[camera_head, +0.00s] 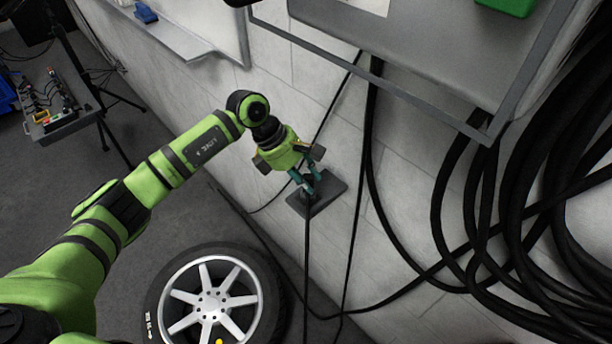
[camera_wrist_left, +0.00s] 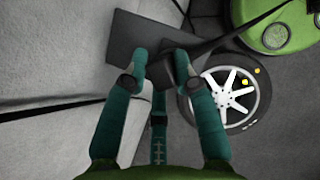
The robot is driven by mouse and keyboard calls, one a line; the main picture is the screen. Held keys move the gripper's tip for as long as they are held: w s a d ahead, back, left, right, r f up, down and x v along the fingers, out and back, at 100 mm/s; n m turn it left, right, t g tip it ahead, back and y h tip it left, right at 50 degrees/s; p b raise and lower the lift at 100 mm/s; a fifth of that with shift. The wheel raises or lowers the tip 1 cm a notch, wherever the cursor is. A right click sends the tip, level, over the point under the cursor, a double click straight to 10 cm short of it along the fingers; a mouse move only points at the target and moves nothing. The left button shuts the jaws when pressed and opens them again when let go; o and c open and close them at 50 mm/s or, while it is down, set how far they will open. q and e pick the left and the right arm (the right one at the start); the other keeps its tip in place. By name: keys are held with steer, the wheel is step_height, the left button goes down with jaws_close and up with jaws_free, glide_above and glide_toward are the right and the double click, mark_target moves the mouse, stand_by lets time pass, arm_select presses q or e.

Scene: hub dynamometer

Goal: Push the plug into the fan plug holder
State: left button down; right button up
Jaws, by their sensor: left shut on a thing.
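The fan plug holder (camera_head: 325,194) is a dark grey plate on the white block wall, with a dark part at its middle. It also shows beyond the fingers in the left wrist view (camera_wrist_left: 128,36). My left gripper (camera_head: 309,182), with teal fingers, is at the plate. It is shut on the plug (camera_wrist_left: 183,68), a small black piece with a black cable, at the fingertips in the left wrist view (camera_wrist_left: 154,62). The fingers partly hide the plug. I cannot tell how deep the plug sits in the holder. My right gripper is not in view.
Black cables (camera_head: 372,150) hang along the wall, and a thick bundle of hoses (camera_head: 520,200) fills the right. A grey framed panel (camera_head: 420,50) is above. A wheel with a tyre (camera_head: 214,300) stands below. A bench with devices (camera_head: 62,118) is far left.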

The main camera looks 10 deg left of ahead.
arm_select(q)
steer(key=c, duration=0.9)
jaws_free()
steer(key=v, duration=1.2)
steer(key=shift+d+r, duration=0.1)
steer(key=shift+d, duration=0.05)
